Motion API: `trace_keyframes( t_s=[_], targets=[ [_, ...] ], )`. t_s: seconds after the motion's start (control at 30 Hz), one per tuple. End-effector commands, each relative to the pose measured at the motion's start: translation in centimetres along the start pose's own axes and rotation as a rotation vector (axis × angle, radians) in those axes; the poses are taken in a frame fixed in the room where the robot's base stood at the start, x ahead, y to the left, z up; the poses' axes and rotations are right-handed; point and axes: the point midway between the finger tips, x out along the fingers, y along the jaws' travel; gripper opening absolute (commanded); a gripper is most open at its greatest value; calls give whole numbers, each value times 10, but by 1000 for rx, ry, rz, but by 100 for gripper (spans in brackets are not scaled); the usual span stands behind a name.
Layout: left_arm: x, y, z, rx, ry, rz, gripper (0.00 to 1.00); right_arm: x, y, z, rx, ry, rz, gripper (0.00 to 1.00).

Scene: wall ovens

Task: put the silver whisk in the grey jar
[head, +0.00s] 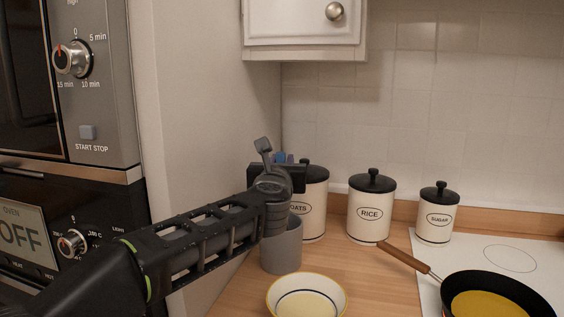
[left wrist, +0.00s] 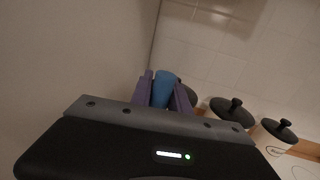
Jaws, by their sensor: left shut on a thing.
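The grey jar (head: 281,252) stands on the wooden counter, directly below my left gripper in the head view; the arm covers part of its rim. My left gripper (head: 284,160) is raised above the jar and is shut on a blue piece (left wrist: 164,88), seen between its two fingers in the left wrist view. I take this piece for the handle of the silver whisk; no wires show, and the rest is hidden behind the gripper and arm. I cannot tell whether its lower end is inside the jar. My right gripper is not in view.
Canisters marked oats (head: 314,215), rice (head: 370,208) and sugar (head: 437,212) stand behind and to the right. A yellow-rimmed bowl (head: 307,282) is in front of the jar. A pan (head: 450,284) sits on the white hob. Wall ovens (head: 100,100) and a side wall are left.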

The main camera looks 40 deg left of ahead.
Motion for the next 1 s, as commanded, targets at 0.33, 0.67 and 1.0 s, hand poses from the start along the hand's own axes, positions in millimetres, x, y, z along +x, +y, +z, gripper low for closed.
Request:
trace_keyframes(
  t_s=[0.33,0.67,1.0],
  targets=[
    [0,0,0,0,0,0,30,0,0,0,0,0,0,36],
    [0,0,0,0,0,0,47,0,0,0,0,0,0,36],
    [0,0,0,0,0,0,47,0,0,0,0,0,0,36]
  ],
)
